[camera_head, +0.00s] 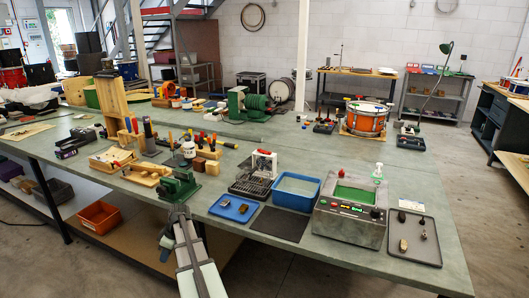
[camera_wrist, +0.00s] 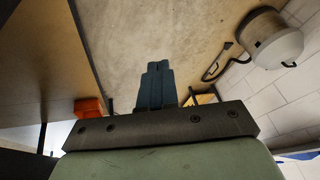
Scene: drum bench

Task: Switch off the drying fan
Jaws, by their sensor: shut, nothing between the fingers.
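A small white-framed unit with red marks (camera_head: 264,163), which looks like the drying fan, stands on the bench behind a dark wire rack (camera_head: 250,186). Its switch is too small to make out, and I cannot tell whether it is running. My gripper (camera_wrist: 156,68) is shut and empty in the wrist view, with bare floor beyond its fingers. In the head view my arm reaches up from the bottom edge to the bench's front edge, left of the rack and apart from the fan. The fan is not in the wrist view.
A blue water tub (camera_head: 297,191), a blue tray (camera_head: 234,208) and a grey machine with a green window (camera_head: 350,212) stand near the fan. A green vise (camera_head: 179,184) is on the bench beside my arm. A dark mat (camera_head: 279,225) lies bare at the front.

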